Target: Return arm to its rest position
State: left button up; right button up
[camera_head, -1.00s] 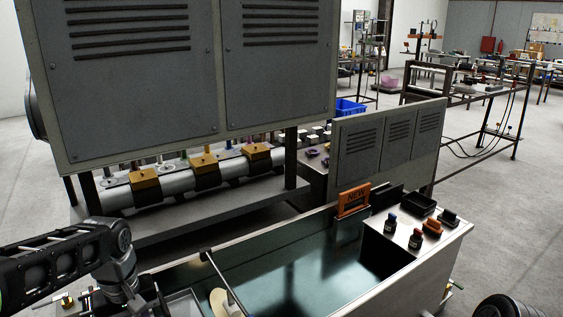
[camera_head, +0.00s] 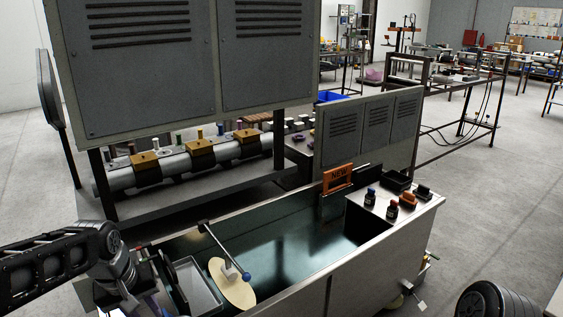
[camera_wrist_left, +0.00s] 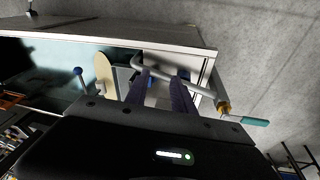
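My left arm (camera_head: 60,262) comes in at the lower left of the head view, bent over the near left end of the metal tank (camera_head: 300,285). Its gripper is not clear there. In the left wrist view, the two dark fingers of my left gripper (camera_wrist_left: 161,88) stand apart. A bent grey pipe (camera_wrist_left: 155,60) shows at their tips, beside the tank's outer wall; I cannot tell whether they touch it. No object is clearly held. My right gripper is not in view; a dark rounded part sits at the bottom right of the head view.
A lever with a blue knob (camera_head: 246,276) and a beige oval plate (camera_head: 232,284) are at the tank's near left. A tall grey machine (camera_head: 130,60) stands behind. Floor at right is open.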

pick_arm(q)
jog(key=w+d+f+m+t+h, duration=0.2)
jog(key=d+f+m+h, duration=0.15)
jog(key=d+f, duration=1.25)
jog(key=s+d+f+g, duration=0.2)
jog(key=s+d+f, duration=0.1)
jog(key=s+f, duration=0.5)
jog(key=s+d+f+g+p, duration=0.1)
jog(key=s+d+f, duration=0.3)
jog(key=s+f, duration=0.5)
jog(key=s+g, duration=0.1)
jog(key=s, duration=0.3)
jog(key=shift+s+d+f, duration=0.2)
jog(key=shift+s, duration=0.2)
jog(key=shift+m, duration=0.25)
